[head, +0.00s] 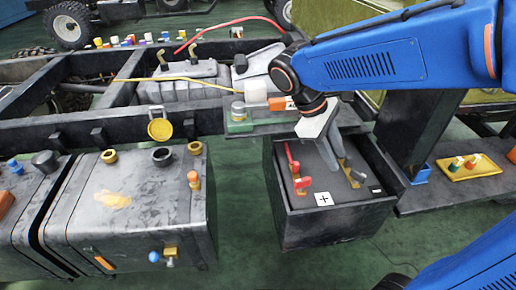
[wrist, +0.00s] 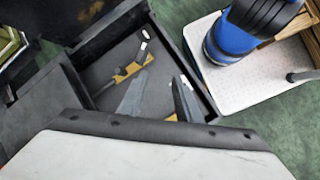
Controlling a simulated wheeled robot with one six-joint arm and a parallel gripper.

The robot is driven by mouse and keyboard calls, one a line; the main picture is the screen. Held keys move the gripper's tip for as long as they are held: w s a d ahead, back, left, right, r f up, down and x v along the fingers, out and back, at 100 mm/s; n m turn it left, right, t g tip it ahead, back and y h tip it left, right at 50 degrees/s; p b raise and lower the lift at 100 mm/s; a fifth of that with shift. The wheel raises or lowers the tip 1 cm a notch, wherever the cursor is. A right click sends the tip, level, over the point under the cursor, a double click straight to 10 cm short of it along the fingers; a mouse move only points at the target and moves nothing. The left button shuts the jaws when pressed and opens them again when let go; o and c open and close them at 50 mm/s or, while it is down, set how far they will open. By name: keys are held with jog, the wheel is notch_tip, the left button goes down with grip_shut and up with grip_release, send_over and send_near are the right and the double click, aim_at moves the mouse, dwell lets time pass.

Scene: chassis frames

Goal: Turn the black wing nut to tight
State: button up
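The battery (head: 345,218) sits in a dark open box, with a plus mark and red terminal parts (head: 296,170) on its left and a minus mark on its right. My gripper (head: 352,172) points down at the brass-coloured terminal on the minus side. In the wrist view my gripper (wrist: 160,82) has its two grey fingers apart, with bare battery top showing between them.
A fuel tank (head: 120,215) with caps and fittings stands left of the battery. A yellow tray (head: 472,168) with small parts is on the right. Green floor (head: 240,205) is open between tank and battery.

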jog(key=w+a+f+n+t+h, duration=0.1)
jog(key=w+a+n+h, duration=0.1)
jog(key=a, duration=0.8)
jog(key=w+a+f+n+t+h, duration=0.1)
jog(key=w+a+n+h, duration=0.1)
jog(key=a+n+h, duration=0.3)
jog(key=shift+a+f+n+t, duration=0.2)
jog(key=shift+a+n+t, duration=0.1)
jog(key=shift+a, duration=2.1)
